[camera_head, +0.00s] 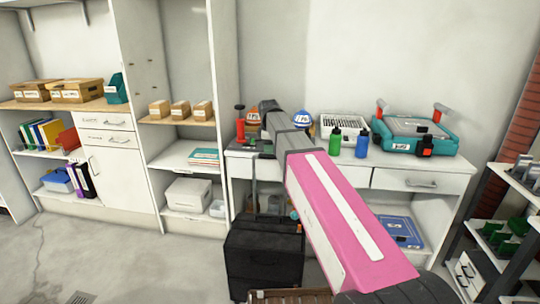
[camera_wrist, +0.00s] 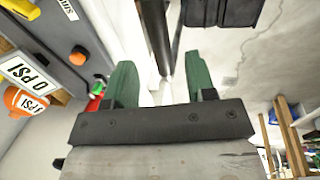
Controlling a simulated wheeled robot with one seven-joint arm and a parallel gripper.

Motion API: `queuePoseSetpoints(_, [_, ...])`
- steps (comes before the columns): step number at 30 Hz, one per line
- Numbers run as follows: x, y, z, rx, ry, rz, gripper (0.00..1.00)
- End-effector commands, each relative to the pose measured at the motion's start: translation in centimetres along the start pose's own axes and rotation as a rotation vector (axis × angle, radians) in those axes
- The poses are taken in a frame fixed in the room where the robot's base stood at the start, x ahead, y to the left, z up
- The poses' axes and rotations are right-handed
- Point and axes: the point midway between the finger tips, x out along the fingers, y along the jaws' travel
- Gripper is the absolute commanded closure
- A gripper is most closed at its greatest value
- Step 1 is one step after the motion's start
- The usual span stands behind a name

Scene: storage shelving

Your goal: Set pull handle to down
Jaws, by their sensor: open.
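A black suitcase (camera_head: 262,258) stands upright on the floor in front of the counter. Its pull handle (camera_head: 254,182) is raised, with dark poles reaching up to about counter height. In the wrist view, my gripper (camera_wrist: 160,65) has its two green fingers spread apart. The handle's poles (camera_wrist: 156,38) run from the top of that view into the space between the fingers. I cannot tell whether either finger touches them. Part of the suitcase (camera_wrist: 222,12) shows at the top of the wrist view. In the head view, my arm covers part of the handle area.
The white counter (camera_head: 345,165) behind the suitcase holds bottles (camera_head: 335,144), a teal case (camera_head: 415,133) and small orange and blue items. Shelves with boxes (camera_head: 77,91) stand at the left. A dark rack (camera_head: 505,240) stands at the right. The floor at the left is clear.

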Motion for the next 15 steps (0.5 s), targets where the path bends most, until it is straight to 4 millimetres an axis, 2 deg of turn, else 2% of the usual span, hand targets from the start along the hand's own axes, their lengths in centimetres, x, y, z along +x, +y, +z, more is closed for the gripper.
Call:
queuePoseSetpoints(1, [0.9, 0.0, 0.0, 0.0, 0.0, -0.001, 0.49])
queuePoseSetpoints(6, [3.1, 0.0, 0.0, 0.001, 0.0, -0.001, 0.49])
queuePoseSetpoints(15, [4.6, 0.0, 0.0, 0.001, 0.0, 0.0, 0.49])
